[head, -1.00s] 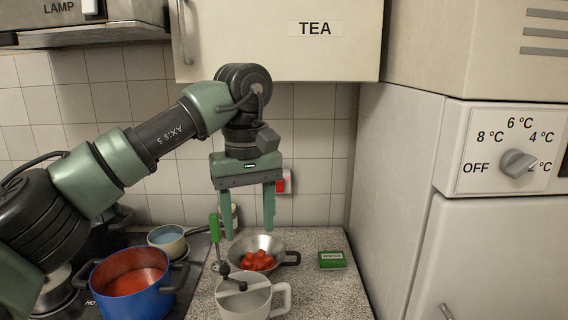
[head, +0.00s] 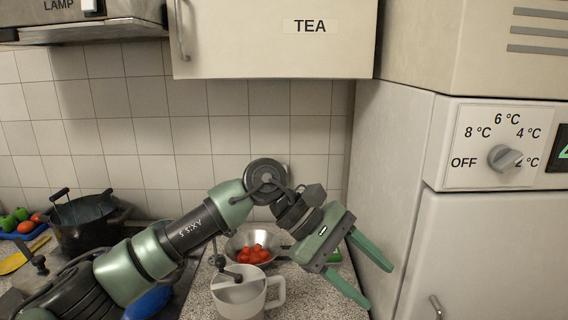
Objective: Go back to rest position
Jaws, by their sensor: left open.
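My left gripper (head: 371,283) is open and empty. It hangs over the right end of the speckled counter (head: 205,291), close to the white fridge side, with its fingers pointing down and to the right. My left arm reaches in from the lower left and crosses in front of the stove and counter. My right gripper does not show in the head view.
A white food mill (head: 240,297) and a metal bowl of red pieces (head: 232,246) stand on the counter. A blue pot (head: 148,302) is largely behind my arm. A black pot (head: 85,228) is at left; the fridge (head: 390,150) bounds the right.

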